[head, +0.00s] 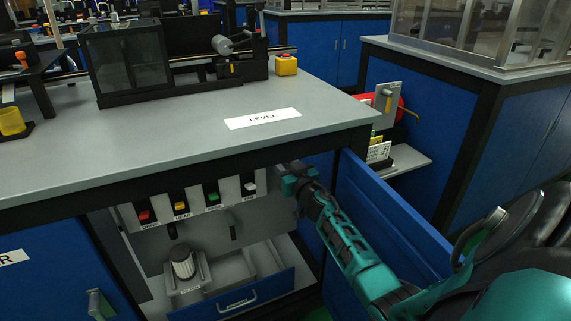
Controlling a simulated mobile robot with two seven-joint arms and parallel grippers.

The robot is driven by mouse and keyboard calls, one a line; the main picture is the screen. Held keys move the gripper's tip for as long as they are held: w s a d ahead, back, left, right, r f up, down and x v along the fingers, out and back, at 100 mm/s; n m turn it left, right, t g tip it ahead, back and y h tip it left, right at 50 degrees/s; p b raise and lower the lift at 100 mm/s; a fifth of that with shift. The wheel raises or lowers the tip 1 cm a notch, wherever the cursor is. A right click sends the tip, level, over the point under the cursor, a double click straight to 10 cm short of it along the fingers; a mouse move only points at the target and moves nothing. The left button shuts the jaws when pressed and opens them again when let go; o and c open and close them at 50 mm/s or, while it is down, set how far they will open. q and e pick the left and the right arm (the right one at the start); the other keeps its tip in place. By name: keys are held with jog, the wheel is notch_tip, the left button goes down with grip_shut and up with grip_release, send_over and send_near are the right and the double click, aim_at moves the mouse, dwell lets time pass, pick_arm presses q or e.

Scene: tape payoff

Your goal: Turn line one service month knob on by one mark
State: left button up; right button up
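My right arm comes in from the right, and its teal gripper (294,183) is under the front edge of the grey worktop, by the right end of a panel of coloured switches. Its fingers are too dark and small to tell open from shut. I cannot tell whether it touches anything. No knob clearly marked for line one or service month can be made out. The grey panel (150,250) carries red (144,216), yellow (180,206), green (213,197) and white (249,186) switches above small labels, with dark levers below. My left gripper is not in view.
A blue door (385,225) stands open beside my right arm. A blue drawer (235,300) is pulled out below the panel, near a ribbed pale cylinder (183,263). The worktop (190,130) has a LEVEL label (263,118) and a yellow box with a red button (286,65).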

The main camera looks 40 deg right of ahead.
jog(key=m+p, duration=0.6)
jog(key=m, duration=0.4)
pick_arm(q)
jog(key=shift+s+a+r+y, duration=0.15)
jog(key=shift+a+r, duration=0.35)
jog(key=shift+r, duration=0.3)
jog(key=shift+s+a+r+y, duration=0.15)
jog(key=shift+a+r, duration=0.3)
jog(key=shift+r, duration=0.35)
pick_arm(e)
jog(key=shift+m, duration=0.7)
jog(key=shift+f, duration=0.1)
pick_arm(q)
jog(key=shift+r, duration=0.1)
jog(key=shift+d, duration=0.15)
pick_arm(e)
jog(key=o, duration=1.1)
jog(key=shift+c, duration=0.2)
pick_arm(q)
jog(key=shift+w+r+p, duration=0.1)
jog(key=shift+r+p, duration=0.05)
jog(key=shift+p, duration=0.2)
pick_arm(e)
jog(key=shift+s, duration=0.15)
